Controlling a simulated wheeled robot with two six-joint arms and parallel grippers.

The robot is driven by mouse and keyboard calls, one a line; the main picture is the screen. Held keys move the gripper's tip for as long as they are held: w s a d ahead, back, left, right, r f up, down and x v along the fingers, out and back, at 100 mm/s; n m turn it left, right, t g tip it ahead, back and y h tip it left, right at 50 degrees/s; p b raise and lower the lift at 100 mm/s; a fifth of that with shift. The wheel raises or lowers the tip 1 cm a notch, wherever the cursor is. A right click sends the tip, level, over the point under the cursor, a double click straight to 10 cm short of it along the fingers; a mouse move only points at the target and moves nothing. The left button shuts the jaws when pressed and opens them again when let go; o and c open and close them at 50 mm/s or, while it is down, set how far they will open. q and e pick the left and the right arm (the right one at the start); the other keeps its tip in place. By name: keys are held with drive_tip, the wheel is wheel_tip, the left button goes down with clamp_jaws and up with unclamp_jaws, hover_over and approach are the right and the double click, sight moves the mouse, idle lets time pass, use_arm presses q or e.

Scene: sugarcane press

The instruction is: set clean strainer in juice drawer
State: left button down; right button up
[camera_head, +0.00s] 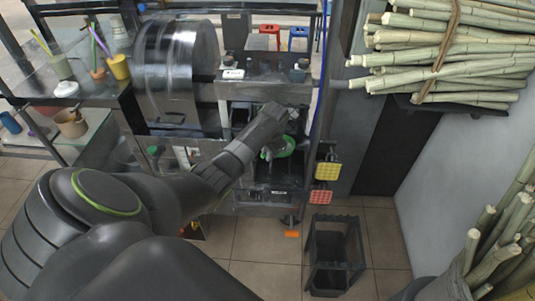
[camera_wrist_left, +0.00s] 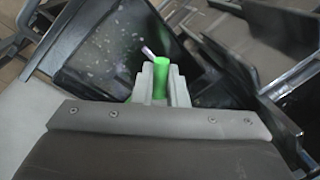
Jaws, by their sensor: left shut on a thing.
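My left gripper (camera_head: 272,148) reaches from the left to the front of the press. It is shut on the green strainer (camera_head: 287,147), whose rounded green part shows beside the fingers. In the left wrist view the fingers (camera_wrist_left: 160,82) close around a green handle (camera_wrist_left: 161,71). The juice drawer (camera_head: 262,197) appears as a dark open tray under the gripper; the arm partly hides it. In the left wrist view a dark, speckled tray surface (camera_wrist_left: 105,52) lies beyond the fingers. I cannot tell whether the strainer touches it. My right gripper is not in view.
The press's metal drum (camera_head: 177,70) stands left of the drawer. Yellow and red sponges (camera_head: 321,197) hang at the right. A black bin frame (camera_head: 334,255) stands on the floor below. Sugarcane bundles (camera_head: 450,50) lie at the upper right.

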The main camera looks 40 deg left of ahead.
use_arm(q)
drive_tip(key=shift+f, duration=0.3)
drive_tip(key=shift+f, duration=0.1)
drive_tip(key=c, duration=1.5)
unclamp_jaws()
drive_tip(key=shift+o, duration=0.2)
wheel_tip(320, 180, up, 12)
drive_tip(key=d, duration=0.2)
drive_tip(key=shift+s, duration=0.35)
drive_tip(key=shift+d, duration=0.1)
